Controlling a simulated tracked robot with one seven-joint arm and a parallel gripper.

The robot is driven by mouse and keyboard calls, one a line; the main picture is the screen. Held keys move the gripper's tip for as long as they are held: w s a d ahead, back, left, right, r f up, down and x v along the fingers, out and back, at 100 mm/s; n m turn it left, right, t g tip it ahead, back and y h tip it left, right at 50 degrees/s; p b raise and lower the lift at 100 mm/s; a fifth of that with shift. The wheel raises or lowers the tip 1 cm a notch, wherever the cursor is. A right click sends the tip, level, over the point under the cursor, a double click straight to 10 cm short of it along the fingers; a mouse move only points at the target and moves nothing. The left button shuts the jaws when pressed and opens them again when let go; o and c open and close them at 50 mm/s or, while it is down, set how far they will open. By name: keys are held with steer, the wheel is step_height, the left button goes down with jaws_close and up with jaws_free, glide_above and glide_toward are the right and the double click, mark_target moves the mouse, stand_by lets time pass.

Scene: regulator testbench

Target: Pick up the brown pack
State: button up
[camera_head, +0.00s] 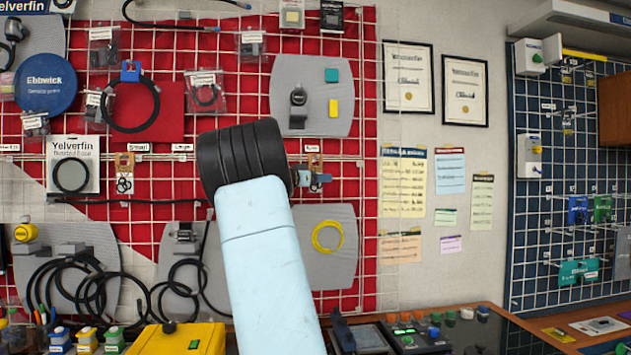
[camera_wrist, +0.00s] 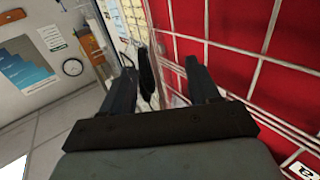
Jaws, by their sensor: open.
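A small brown pack (camera_head: 124,160) with black rings hangs on the red grid board at left centre in the head view. A second small brown pack (camera_head: 314,159) hangs just right of my arm's black joint, partly covered by small grey-blue parts that I cannot identify for sure. In the wrist view my gripper (camera_wrist: 162,70) is open, its two dark fingers apart beside the red board. A dark narrow object (camera_wrist: 147,77) shows between the fingers; I cannot tell what it is or how near. No brown pack is clear in the wrist view.
The red grid board (camera_head: 345,60) holds several bagged parts, cables and grey panels. My arm covers its lower middle. A yellow case (camera_head: 165,340) and a control panel (camera_head: 410,338) stand below. A blue grid board (camera_head: 540,200) is at right.

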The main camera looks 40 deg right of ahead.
steer(key=shift+d, duration=0.35)
steer(key=c, duration=1.1)
